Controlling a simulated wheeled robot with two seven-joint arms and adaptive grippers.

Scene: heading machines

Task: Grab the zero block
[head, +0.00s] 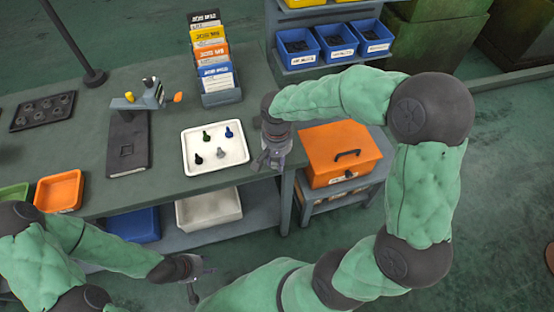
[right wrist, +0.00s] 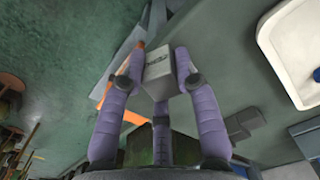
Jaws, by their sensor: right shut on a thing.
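A small grey block (right wrist: 159,72) with a dark marking on its face is between the purple fingers of my right gripper (right wrist: 159,58) in the right wrist view. The marking is too small to read, and the fingers close on it from both sides. In the head view my right gripper (head: 270,160) is at the right end of the green workbench, just right of the white tray; the block is hardly visible there. My left gripper (head: 195,284) is low in front of the bench, its fingers spread and empty.
The white tray (head: 187,165) holds several small dark, blue and grey pieces. A card rack (head: 222,97) stands behind it, a dark fixture (head: 126,160) to its left. An orange toolbox (head: 318,174) sits right of the bench, and blue bins (head: 298,63) are at the back.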

